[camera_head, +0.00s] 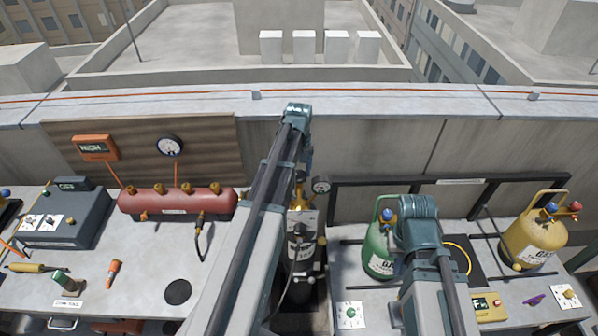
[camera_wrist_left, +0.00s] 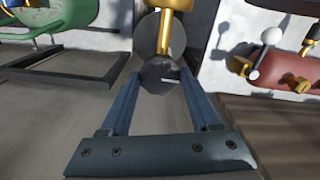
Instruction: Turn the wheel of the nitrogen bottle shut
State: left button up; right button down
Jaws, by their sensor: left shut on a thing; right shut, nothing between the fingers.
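The nitrogen bottle (camera_head: 304,258) stands upright in a gap between the two counters. It is dark, with a pale label, a brass valve on top and a gauge (camera_head: 321,185) beside it. In the left wrist view its dark round wheel (camera_wrist_left: 162,76), with a white mark, sits at the end of a brass stem (camera_wrist_left: 176,32). My left gripper (camera_wrist_left: 163,84) is shut on the wheel, one finger on each side. In the head view my left arm hides much of the valve and the gripper. My right arm stands right of the bottle, its gripper out of sight.
A red manifold (camera_head: 178,201) lies on the left counter. A green bottle (camera_head: 379,250) stands close to my right arm, and a yellow bottle (camera_head: 535,235) stands farther right. A dark rail frame (camera_head: 345,205) and a parapet wall close off the back.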

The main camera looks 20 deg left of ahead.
pick_arm(q)
jog(key=m, duration=0.4)
jog(key=shift+m, duration=0.4)
jog(key=m, duration=0.9)
jog(key=shift+m, duration=1.8)
jog(key=o, duration=1.4)
jog(key=shift+c, duration=0.2)
jog(key=shift+r, duration=0.1)
